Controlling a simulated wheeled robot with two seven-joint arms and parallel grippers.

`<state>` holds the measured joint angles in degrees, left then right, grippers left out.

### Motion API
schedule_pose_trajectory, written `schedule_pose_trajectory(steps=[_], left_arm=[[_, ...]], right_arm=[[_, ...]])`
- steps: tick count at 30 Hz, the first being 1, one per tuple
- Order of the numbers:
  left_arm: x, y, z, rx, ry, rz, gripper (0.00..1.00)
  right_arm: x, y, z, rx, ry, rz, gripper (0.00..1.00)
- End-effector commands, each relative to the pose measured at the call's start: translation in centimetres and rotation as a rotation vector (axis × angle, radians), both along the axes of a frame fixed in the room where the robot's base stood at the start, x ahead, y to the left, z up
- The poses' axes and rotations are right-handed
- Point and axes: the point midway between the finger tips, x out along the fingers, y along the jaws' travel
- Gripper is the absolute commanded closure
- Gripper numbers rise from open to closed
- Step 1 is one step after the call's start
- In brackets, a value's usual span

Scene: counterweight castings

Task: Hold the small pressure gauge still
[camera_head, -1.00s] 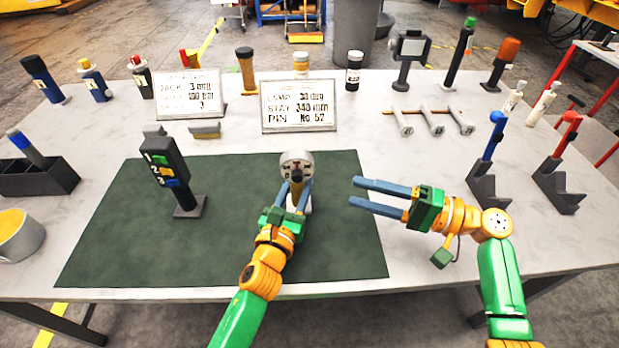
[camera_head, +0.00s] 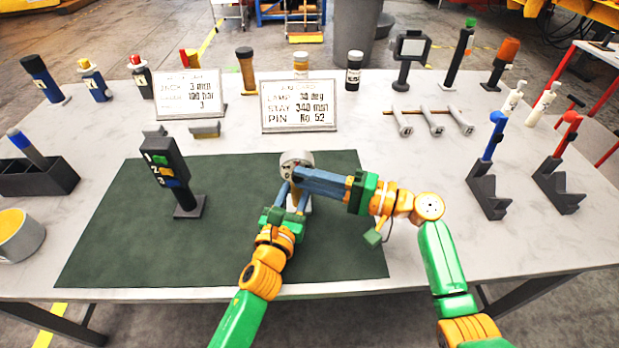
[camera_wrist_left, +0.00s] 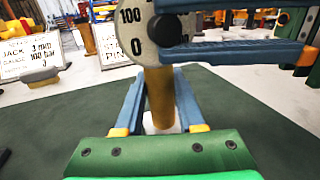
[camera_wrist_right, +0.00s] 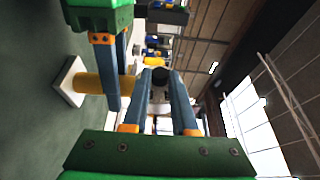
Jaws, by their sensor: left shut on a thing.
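The small pressure gauge (camera_head: 290,160) stands upright on the green mat (camera_head: 110,240). It has a round grey head, a brass stem (camera_wrist_left: 160,95) and a pale base. My left gripper (camera_head: 292,190) is shut on the stem, below the head. The left wrist view shows part of the dial, with "100" and "0", and a black knob (camera_wrist_left: 166,30) at its middle. My right gripper (camera_head: 300,178) comes in from the right at the dial. Its fingers are parted, one on each side of the knob, which also shows between them in the right wrist view (camera_wrist_right: 160,76). Contact there is unclear.
A dark post (camera_head: 165,165) with coloured labels numbered 1, 2, 3 stands on the mat at left. Two sign cards (camera_head: 299,105) stand behind the mat. Blue (camera_head: 492,140) and red (camera_head: 567,137) levers stand at right. The mat's front is mostly clear.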

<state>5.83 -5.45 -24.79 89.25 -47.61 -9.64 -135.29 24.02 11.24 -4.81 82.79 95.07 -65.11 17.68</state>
Motion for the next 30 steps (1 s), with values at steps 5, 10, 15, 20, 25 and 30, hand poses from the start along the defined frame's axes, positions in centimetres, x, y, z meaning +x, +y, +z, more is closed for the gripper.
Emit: schedule_pose_trajectory(steps=[5, 10, 15, 20, 25, 30], left_arm=[[0.0, 0.0, 0.0, 0.0, 0.0, 0.0, 1.0], [0.0, 0.0, 0.0, 0.0, 0.0, 0.0, 1.0], [0.0, 0.0, 0.0, 0.0, -0.001, 0.0, 1.0], [0.0, 0.0, 0.0, 0.0, -0.001, 0.0, 1.0], [0.0, 0.0, 0.0, 0.0, -0.001, 0.0, 1.0], [0.0, 0.0, 0.0, 0.0, 0.0, 0.0, 1.0]], right_arm=[[0.0, 0.0, 0.0, -0.001, 0.0, 0.0, 1.0], [0.0, 0.0, 0.1, -0.028, -0.001, 0.002, 1.0], [0.0, 0.0, 0.3, -0.109, -0.004, 0.003, 1.0], [0.0, 0.1, 0.6, -0.235, -0.006, 0.004, 1.0], [0.0, 0.2, 1.0, -0.394, -0.007, 0.004, 1.0], [0.0, 0.4, 1.4, -0.554, -0.006, 0.004, 1.0]])
